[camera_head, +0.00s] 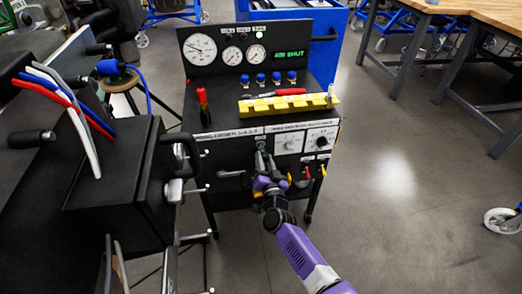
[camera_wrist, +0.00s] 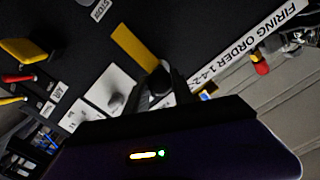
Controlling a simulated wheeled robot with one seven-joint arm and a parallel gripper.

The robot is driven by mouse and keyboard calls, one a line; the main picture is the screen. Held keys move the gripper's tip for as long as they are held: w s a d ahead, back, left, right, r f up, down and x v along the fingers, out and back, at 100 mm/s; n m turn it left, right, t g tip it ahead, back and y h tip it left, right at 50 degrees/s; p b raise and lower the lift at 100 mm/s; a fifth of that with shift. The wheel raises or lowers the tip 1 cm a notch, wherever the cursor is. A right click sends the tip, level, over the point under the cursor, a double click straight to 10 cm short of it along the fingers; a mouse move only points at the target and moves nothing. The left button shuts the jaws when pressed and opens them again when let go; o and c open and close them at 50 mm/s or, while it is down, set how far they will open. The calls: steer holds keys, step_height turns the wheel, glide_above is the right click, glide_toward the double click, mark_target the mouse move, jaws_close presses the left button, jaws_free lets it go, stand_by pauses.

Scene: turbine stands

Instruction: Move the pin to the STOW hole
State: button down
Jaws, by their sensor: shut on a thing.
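My gripper (camera_wrist: 160,88) is shut on a dark knob-like piece, which I take to be the head of the pin (camera_wrist: 158,77). A yellow strip (camera_wrist: 135,46) runs from beside it across the black panel; I cannot tell if it is attached. I also cannot tell whether the pin sits in a hole. The STOW label (camera_wrist: 98,9) is at the top edge of the wrist view; its hole is not clear. In the head view my gripper (camera_head: 262,168) is at the front of the black panel stand (camera_head: 222,160), and the pin is too small to make out.
White plates with knobs (camera_head: 289,143) and small red and yellow levers (camera_head: 308,172) sit close to my gripper. A yellow tray (camera_head: 262,106) lies on the stand's top. A black box (camera_head: 118,185) stands close on the left.

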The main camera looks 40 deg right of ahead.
steer(key=p+v, duration=0.3)
steer(key=v, duration=0.3)
stand_by(0.7)
steer(key=shift+s+a, duration=0.1)
steer(key=s+f+b, duration=0.3)
steer(key=f+b, duration=1.4)
steer(key=shift+w+d+b, duration=0.25)
steer(key=shift+w+b, duration=0.25)
steer(key=shift+w, duration=0.6)
steer(key=shift+w+d+b, duration=0.25)
steer(key=shift+w+b, duration=0.2)
steer(key=shift+w, duration=0.65)
steer(key=shift+x, duration=1.45)
steer(key=shift+w+d, duration=0.15)
steer(key=shift+w, duration=0.1)
steer(key=shift+w+d+b, duration=0.2)
steer(key=shift+w+b, duration=0.05)
steer(key=shift+b, duration=0.05)
